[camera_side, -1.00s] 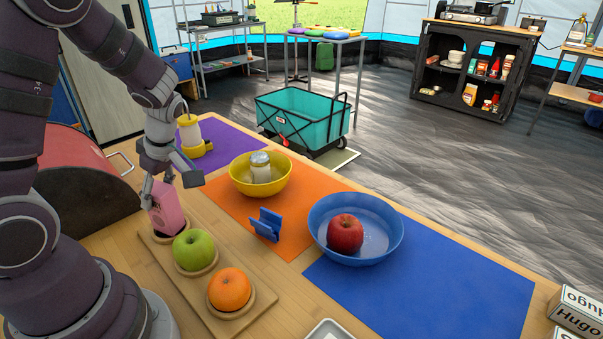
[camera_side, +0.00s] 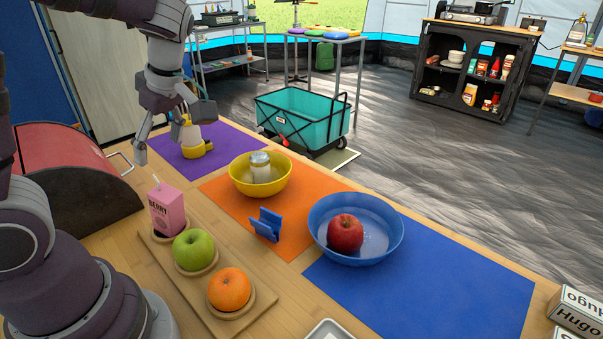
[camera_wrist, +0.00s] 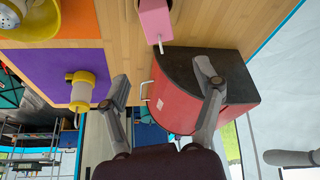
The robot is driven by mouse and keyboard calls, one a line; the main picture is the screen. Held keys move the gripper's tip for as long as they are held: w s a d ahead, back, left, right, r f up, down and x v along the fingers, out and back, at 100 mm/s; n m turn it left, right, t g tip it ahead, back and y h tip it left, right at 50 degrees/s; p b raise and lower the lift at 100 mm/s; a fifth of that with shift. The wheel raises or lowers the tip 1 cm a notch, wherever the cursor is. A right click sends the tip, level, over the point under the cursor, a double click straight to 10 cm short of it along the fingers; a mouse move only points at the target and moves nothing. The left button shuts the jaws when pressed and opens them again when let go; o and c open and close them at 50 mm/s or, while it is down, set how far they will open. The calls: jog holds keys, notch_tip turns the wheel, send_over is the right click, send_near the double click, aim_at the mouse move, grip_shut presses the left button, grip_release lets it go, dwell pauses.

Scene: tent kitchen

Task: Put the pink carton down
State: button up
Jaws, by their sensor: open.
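The pink carton (camera_side: 167,211) with a white straw stands upright on the wooden board (camera_side: 205,318), at its far-left end, beside the green apple (camera_side: 194,250). In the wrist view the carton (camera_wrist: 154,22) shows at the top with its straw. My gripper (camera_side: 166,137) is open and empty, raised above and behind the carton, clear of it. In the wrist view its two fingers (camera_wrist: 163,88) are spread wide with nothing between them.
An orange (camera_side: 230,289) sits on the board. A yellow bowl (camera_side: 277,187) holds a shaker, and a blue bowl (camera_side: 375,255) holds a red apple. A blue holder (camera_side: 266,225) stands between.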

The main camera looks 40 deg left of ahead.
jog(key=d+r+m+t+h, duration=0.1)
jog(key=d+m+t+h, duration=0.1)
jog(key=d+m, duration=0.4)
jog(key=s+d+r+m+t+h, duration=0.1)
jog(key=d+m+t, duration=0.4)
jog(key=m, duration=1.1)
jog(key=shift+s+d+r+h, duration=0.3)
jog(key=shift+d+h, duration=0.3)
jog(key=shift+d, duration=0.25)
